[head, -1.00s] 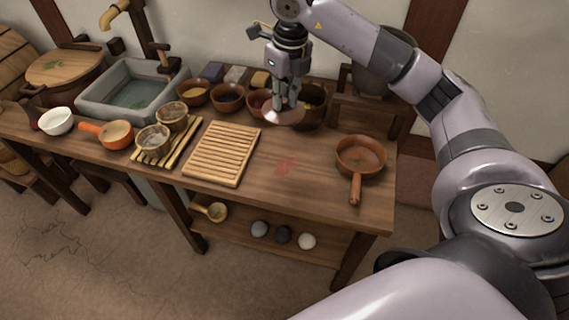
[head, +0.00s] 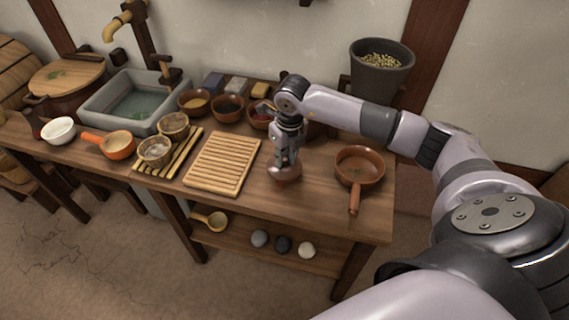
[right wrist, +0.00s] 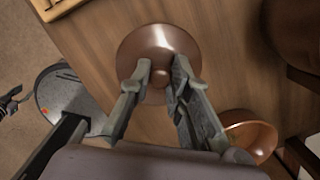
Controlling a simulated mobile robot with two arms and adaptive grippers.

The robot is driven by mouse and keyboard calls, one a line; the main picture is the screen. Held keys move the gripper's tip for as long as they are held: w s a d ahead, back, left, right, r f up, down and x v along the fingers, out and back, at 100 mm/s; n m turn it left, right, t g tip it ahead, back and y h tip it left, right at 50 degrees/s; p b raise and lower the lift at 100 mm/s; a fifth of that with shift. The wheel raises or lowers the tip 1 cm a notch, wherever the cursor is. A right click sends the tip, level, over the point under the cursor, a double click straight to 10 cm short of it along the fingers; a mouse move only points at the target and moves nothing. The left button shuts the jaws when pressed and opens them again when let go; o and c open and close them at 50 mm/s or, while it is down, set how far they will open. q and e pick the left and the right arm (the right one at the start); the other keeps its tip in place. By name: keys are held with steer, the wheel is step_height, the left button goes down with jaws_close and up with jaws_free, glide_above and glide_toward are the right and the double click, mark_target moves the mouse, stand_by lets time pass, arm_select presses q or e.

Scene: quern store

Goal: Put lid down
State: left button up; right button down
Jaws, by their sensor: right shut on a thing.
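My right gripper (head: 285,164) is over the table, between the slatted board and the brown pan. It is shut on the knob of a round brown lid (head: 285,176). The right wrist view shows the fingertips (right wrist: 160,78) on either side of the knob and the shiny lid (right wrist: 158,43) level below them. The lid is at or just above the tabletop (head: 318,202); I cannot tell whether it touches. It covers the spot where a reddish mark showed.
The slatted board (head: 222,163) lies left of the lid and the brown pan (head: 359,166) stands close on its right. Several bowls stand along the back, one a brown bowl (head: 228,107). A dark grain bucket (head: 381,67) stands behind. The table's front edge is clear.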

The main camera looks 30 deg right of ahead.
mark_target(285, 160)
steer(key=shift+f, duration=1.75)
steer(key=shift+f, duration=0.2)
steer(key=c, duration=1.5)
jaws_free()
steer(key=shift+r, duration=0.1)
steer(key=r, duration=0.4)
steer(key=s+r, duration=0.1)
steer(key=r, duration=0.7)
steer(key=shift+s+r+b, duration=0.1)
steer(key=shift+s+b, duration=0.2)
